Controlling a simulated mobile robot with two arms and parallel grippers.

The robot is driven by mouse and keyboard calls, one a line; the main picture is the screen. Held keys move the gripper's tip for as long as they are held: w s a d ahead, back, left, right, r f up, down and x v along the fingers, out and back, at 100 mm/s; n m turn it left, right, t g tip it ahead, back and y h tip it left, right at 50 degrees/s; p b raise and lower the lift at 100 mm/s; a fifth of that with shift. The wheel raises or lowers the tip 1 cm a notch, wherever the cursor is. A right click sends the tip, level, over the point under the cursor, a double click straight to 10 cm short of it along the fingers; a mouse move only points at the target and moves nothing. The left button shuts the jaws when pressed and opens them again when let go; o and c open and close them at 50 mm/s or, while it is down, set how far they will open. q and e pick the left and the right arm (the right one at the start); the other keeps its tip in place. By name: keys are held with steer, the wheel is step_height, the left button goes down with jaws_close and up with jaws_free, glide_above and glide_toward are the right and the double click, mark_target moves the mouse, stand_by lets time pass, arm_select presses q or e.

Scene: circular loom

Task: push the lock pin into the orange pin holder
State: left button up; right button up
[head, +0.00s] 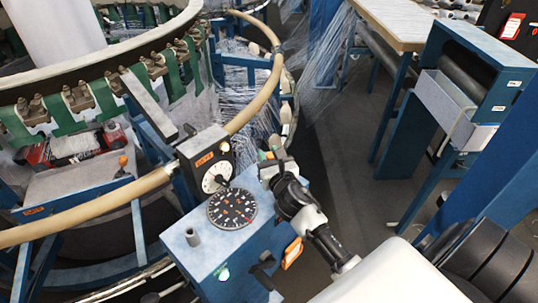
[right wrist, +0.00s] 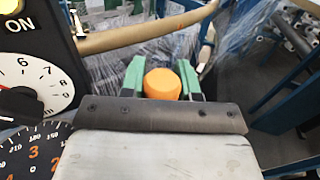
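My right gripper (head: 268,157) is over the far right corner of the blue control box. In the right wrist view its two green fingertips (right wrist: 161,80) sit close against both sides of a rounded orange knob (right wrist: 163,84). The knob looks like the head of the lock pin; its shaft is hidden. In the head view only a small orange spot shows between the fingers. An orange piece (head: 292,253) on the right side of the box may be the pin holder; I cannot tell for sure. My left gripper is not in view.
The blue control box (head: 200,262) carries a black numbered dial (head: 232,208) and an upright gauge panel (head: 207,165), close left of the gripper. A tan ring rail (head: 262,95) of the loom curves behind. The dark floor (head: 340,150) to the right is clear.

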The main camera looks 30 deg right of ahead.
steer(key=o, duration=0.5)
steer(key=shift+r, duration=0.1)
steer(key=shift+c, duration=0.2)
steer(key=b+v, duration=0.1)
steer(key=v, duration=0.9)
steer(key=shift+b, duration=0.4)
steer(key=shift+s, duration=0.45)
